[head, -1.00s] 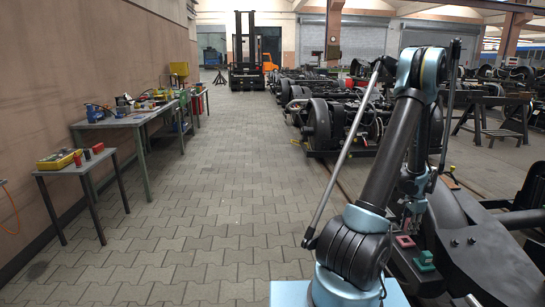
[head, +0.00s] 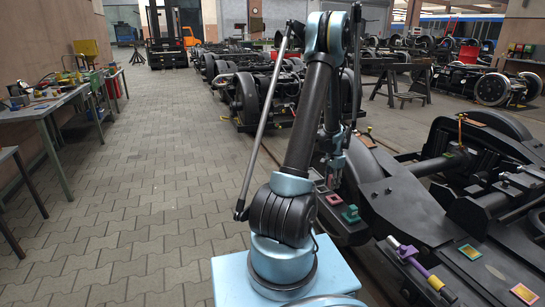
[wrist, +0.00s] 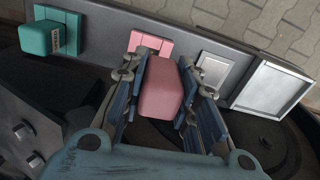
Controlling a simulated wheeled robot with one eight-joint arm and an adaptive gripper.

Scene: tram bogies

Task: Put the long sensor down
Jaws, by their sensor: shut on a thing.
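The long sensor is a pink, rounded block (wrist: 161,88) between the fingers of my gripper (wrist: 162,95) in the wrist view. My gripper is shut on it. A pink square seat (wrist: 150,42) shows just beyond the sensor on a dark grey ledge; whether the two touch cannot be told. In the head view my gripper (head: 334,178) is low over the near bogie, close to the red seat (head: 334,199). The sensor cannot be made out there.
A teal block (wrist: 42,38) sits at a teal seat, which shows green (head: 351,215) in the head view. A silver plate (wrist: 213,70) and a silver tray (wrist: 272,84) lie right of the pink seat. A purple-and-yellow part (head: 412,258) lies on the bogie. The left aisle is clear.

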